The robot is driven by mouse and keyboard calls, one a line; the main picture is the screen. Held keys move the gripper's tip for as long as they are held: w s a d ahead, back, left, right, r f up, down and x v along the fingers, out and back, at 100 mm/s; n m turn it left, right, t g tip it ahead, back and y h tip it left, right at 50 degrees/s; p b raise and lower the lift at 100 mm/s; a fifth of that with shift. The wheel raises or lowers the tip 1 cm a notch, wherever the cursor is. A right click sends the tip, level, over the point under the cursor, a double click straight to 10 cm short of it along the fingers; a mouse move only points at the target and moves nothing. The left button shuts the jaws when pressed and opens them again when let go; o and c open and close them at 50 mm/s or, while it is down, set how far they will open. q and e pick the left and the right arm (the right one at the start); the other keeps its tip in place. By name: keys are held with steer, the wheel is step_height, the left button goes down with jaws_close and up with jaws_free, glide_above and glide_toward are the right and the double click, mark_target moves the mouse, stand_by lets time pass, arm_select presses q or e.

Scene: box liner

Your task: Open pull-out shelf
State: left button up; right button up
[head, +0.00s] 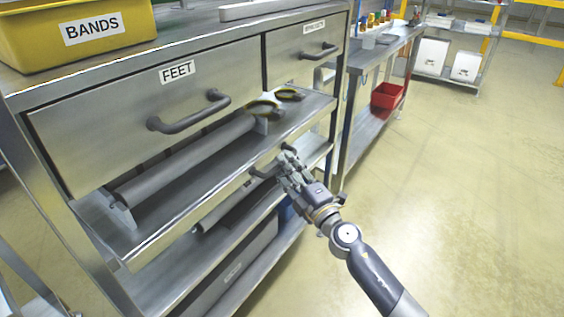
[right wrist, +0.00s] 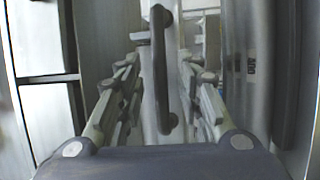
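The pull-out shelf (head: 190,193) is a grey metal tray below the drawer marked FEET. Its front edge appears to stick out a little past the drawer front. A long grey roll (head: 185,160) and yellow-and-black tools (head: 275,103) lie on it. My right gripper (head: 287,160) is at the shelf's front, by a handle (head: 259,174) that it partly hides. In the right wrist view the dark bar handle (right wrist: 161,75) stands between the two spread fingers (right wrist: 160,100), with gaps on both sides. My left gripper is not in view.
The FEET drawer (head: 120,120) has its own handle (head: 190,112) above the shelf. A yellow BANDS bin (head: 40,45) stands on top. A lower shelf (head: 165,285) lies below. A workbench with a red bin (head: 388,96) stands behind. The floor at the right is clear.

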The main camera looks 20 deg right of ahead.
steer(key=shift+x, duration=1.25)
steer(key=shift+c, duration=0.3)
jaws_close()
steer(key=shift+f, duration=0.1)
